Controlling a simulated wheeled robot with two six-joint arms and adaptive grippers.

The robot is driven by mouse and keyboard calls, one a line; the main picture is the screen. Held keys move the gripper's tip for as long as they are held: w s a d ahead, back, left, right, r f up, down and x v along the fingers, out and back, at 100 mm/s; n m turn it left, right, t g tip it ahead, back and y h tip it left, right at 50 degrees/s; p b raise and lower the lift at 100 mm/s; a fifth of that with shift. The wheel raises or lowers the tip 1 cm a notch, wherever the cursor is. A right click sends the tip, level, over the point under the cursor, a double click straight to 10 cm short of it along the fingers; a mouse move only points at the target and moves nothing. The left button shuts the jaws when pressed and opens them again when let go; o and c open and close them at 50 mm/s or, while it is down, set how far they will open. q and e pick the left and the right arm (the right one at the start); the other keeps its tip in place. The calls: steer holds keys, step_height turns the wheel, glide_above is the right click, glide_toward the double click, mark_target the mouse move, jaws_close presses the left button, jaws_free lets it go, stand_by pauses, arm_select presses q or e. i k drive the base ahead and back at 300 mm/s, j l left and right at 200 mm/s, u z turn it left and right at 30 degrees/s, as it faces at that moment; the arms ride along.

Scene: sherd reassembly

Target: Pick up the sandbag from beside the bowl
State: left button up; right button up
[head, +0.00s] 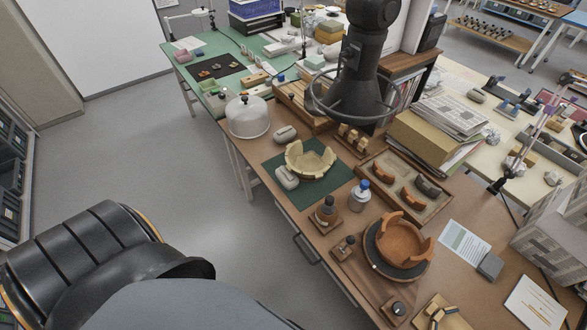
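A pale cream, broken-rimmed bowl (312,160) sits on a dark green mat (303,196) on the brown workbench. A small light-grey sandbag (286,177) lies on the mat against or very near the bowl's lower-left side; I cannot tell if they touch. A second similar grey bag (285,133) lies just above the mat, apart from the bowl. A broken terracotta bowl (400,240) stands on a dark round turntable (376,268) at the right. Neither of my grippers is in view; only dark parts of my own body show at lower left.
A white dome (248,115) stands left of the mat. A blue-capped bottle (360,195) and a dark-capped jar (327,211) stand at its right. A sherd tray (431,204) lies beyond them. A dark column with a ring (368,62) rises behind. Floor at the left is clear.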

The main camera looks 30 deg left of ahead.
mark_target(290, 181)
steer(key=u, duration=1.1)
steer(key=i+j+z, duration=0.25)
steer(key=j+z, duration=0.15)
steer(key=j, duration=1.1)
steer(key=j+z, duration=0.4)
steer(key=j, duration=1.1)
steer(key=i, duration=0.05)
